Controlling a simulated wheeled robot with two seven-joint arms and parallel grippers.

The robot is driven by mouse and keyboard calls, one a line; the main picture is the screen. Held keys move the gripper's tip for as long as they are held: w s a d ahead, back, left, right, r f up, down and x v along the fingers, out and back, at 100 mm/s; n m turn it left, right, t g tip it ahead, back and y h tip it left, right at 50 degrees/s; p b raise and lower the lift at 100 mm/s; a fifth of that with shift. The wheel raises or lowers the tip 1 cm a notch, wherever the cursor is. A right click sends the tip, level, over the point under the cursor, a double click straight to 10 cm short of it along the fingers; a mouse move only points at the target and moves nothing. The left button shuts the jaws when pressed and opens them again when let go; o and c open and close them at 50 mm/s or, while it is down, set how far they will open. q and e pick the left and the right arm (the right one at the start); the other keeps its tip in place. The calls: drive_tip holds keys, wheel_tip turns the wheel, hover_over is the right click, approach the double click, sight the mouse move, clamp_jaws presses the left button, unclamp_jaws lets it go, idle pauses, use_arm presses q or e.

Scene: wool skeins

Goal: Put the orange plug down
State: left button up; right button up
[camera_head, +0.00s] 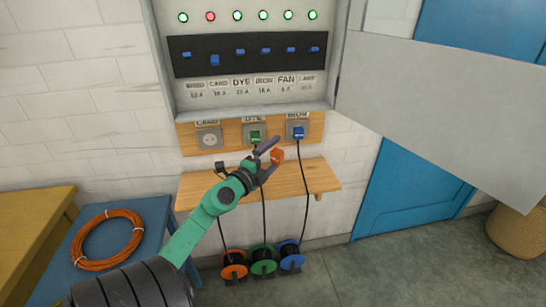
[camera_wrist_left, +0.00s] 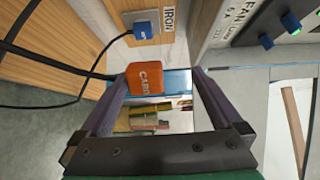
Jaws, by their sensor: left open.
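The orange plug (camera_head: 276,156), marked CARD, shows at the fingertips of my left gripper (camera_head: 269,158), over the wooden shelf (camera_head: 308,179). In the left wrist view the orange plug (camera_wrist_left: 147,80) lies between the two spread fingers, nearer the left one. A black cord runs from it to the left. My left gripper is open. I cannot tell whether the plug touches the shelf or a finger. The CARD socket (camera_head: 209,138) on the wooden strip is empty. My right gripper is not in view.
A green plug (camera_head: 255,137) sits in the DYE socket and a blue plug (camera_head: 298,133) in the IRON socket. Their cords hang in front of the shelf to reels (camera_head: 263,262) on the floor. An open grey cabinet door (camera_head: 440,105) juts out at the right.

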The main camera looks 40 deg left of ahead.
use_arm(q)
wheel_tip(320, 180, up, 6)
drive_tip(key=p, duration=0.3)
drive_tip(key=shift+r, duration=0.15)
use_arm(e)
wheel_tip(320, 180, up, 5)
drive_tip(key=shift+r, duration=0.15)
use_arm(q)
clamp_jaws()
drive_tip(key=s+d+f+m+h, duration=0.1)
drive_tip(key=d+f+h, duration=0.1)
drive_tip(key=d+f, duration=1)
drive_tip(key=s+d+f, duration=0.2)
drive_tip(key=s+d, duration=0.3)
drive_tip(key=d, duration=0.2)
drive_tip(key=s+d+f+m+h, duration=0.1)
drive_tip(key=s+d+f, duration=0.2)
drive_tip(key=s+d, duration=0.3)
drive_tip(key=shift+d, duration=0.75)
